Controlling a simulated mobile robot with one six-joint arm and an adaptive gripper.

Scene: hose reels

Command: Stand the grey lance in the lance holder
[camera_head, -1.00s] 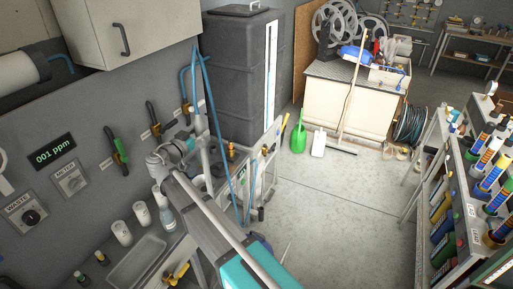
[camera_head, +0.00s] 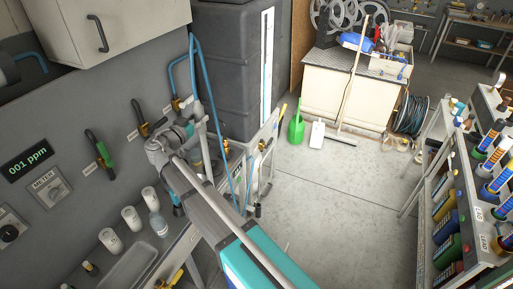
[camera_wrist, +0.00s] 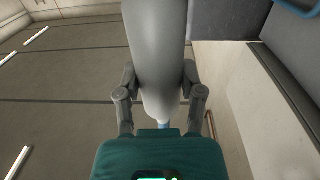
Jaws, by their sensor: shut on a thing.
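The grey lance (camera_wrist: 157,50) fills the top middle of the wrist view as a thick, smooth grey body, tapering to a rounded end with a short blue piece below it. My gripper (camera_wrist: 159,82) is shut on it, one finger on each side. In the head view my gripper (camera_head: 196,130) is at the left of centre, in front of the dark tank. The lance (camera_head: 204,138) shows there as a narrow pale-grey upright piece, partly hidden by my wrist. Blue hose runs up beside it. I cannot clearly pick out the lance holder.
A dark tank (camera_head: 228,65) stands behind my gripper. A pale panel with fittings (camera_head: 264,150) is just right of it. Wall valves (camera_head: 100,160) and white cups (camera_head: 131,218) are at left. The middle floor is clear.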

